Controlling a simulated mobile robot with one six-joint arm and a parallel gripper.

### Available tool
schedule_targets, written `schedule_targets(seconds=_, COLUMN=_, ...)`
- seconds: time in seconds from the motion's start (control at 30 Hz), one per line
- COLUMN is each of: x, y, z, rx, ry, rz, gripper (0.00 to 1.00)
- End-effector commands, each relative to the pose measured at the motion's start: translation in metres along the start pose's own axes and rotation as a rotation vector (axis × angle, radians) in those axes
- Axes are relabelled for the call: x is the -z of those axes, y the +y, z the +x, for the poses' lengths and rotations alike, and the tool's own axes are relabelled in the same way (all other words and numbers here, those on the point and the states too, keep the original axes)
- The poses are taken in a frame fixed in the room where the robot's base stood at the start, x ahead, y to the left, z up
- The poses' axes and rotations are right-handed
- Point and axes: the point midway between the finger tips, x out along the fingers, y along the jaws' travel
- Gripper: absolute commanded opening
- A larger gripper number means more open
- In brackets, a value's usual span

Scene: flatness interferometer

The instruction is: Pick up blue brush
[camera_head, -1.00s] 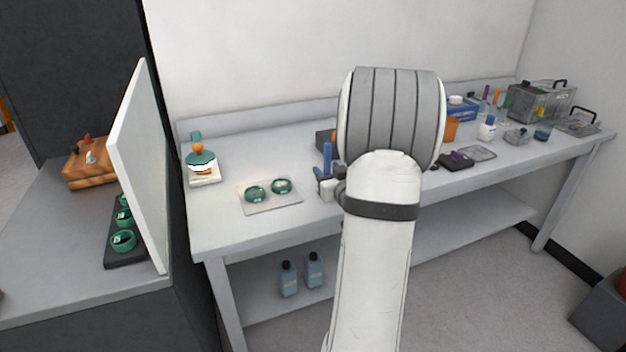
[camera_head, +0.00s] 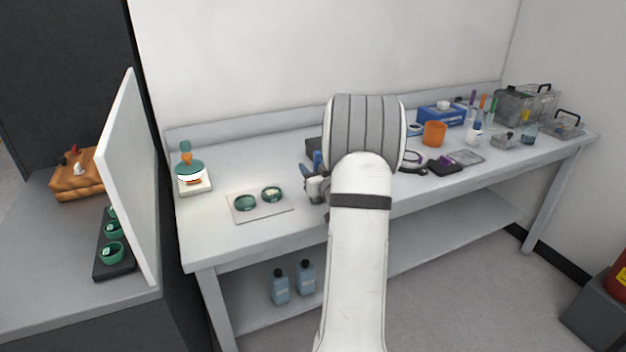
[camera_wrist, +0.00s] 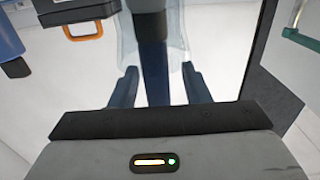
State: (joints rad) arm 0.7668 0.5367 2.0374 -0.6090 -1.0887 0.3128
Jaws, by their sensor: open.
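In the wrist view a dark blue upright shaft, which looks like the handle of the blue brush (camera_wrist: 152,60), stands between the two dark blue fingers of my gripper (camera_wrist: 161,88). The fingers are apart, with a gap on each side of the shaft. A pale translucent shape surrounds the shaft farther off; I cannot tell whether it is a holder. In the head view my gripper (camera_head: 312,177) is over the bench, left of my arm. Blue parts show there, but I cannot clearly separate brush from fingers. The brush's lower end is hidden.
The bench (camera_head: 220,235) carries a plate with two green-rimmed discs (camera_head: 259,198) left of my gripper. A dark box stands just behind it. An orange cup (camera_head: 434,133), a blue box (camera_head: 441,114) and bottles are at right. A white upright panel (camera_head: 130,180) stands at left.

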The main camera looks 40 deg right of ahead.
Motion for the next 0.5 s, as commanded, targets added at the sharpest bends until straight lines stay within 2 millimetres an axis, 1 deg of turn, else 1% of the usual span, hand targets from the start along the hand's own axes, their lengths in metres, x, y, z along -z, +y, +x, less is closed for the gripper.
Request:
schedule_targets(seconds=0.07, x=0.0, y=0.0001, z=-0.0003, rx=0.0, ry=0.0, rz=0.0, gripper=0.43)
schedule_targets(seconds=0.5, x=0.0002, y=0.0006, z=-0.0007, rx=-0.001, ry=0.0, rz=-0.001, gripper=0.07)
